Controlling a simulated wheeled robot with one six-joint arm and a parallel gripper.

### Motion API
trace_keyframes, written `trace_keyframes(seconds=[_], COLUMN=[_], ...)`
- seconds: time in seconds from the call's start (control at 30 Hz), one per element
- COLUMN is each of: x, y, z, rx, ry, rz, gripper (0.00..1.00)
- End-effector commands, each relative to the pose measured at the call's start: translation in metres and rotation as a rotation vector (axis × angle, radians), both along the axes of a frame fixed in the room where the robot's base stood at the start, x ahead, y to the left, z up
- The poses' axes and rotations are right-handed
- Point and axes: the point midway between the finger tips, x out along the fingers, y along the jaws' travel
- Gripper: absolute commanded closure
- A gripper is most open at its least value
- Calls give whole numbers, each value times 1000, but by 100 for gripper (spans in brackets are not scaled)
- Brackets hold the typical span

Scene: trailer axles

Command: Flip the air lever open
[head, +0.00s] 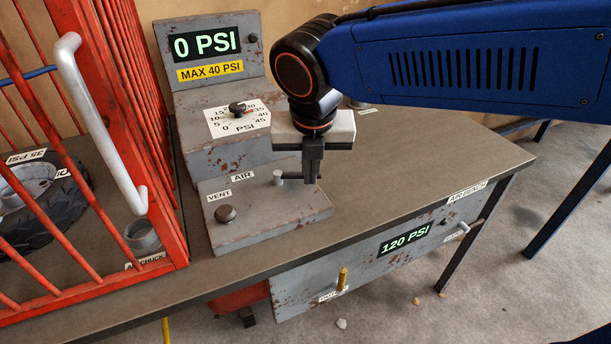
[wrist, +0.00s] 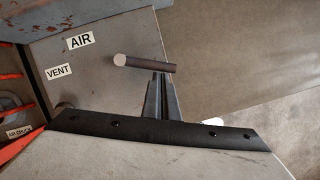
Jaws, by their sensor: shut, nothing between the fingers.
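The air lever (head: 290,175) is a short dark bar with a pale round end, beside the AIR label on the low grey control box (head: 290,215). In the wrist view the lever (wrist: 146,64) lies crosswise at the tips of my fingers, its pale end to the left. My gripper (head: 312,181) points down with its fingers shut and empty, at the lever's right part. It also shows in the wrist view (wrist: 161,76). I cannot tell whether the fingers touch the lever. The lever's mount is hidden.
A VENT button (head: 226,214) sits left of the lever. Behind is a dial (head: 238,108) under a 0 PSI display (head: 207,43). A red cage (head: 115,110) with a pale handle stands left. The bench top (head: 420,165) is clear to the right.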

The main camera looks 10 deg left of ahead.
Motion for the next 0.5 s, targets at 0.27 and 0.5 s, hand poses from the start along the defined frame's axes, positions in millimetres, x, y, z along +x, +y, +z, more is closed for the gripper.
trace_keyframes(seconds=[0.27,0.5], x=[14,25], y=[-3,-3], z=[-1,-1], rx=[-1,-1], ry=[1,1], rz=[45,44], gripper=[100,100])
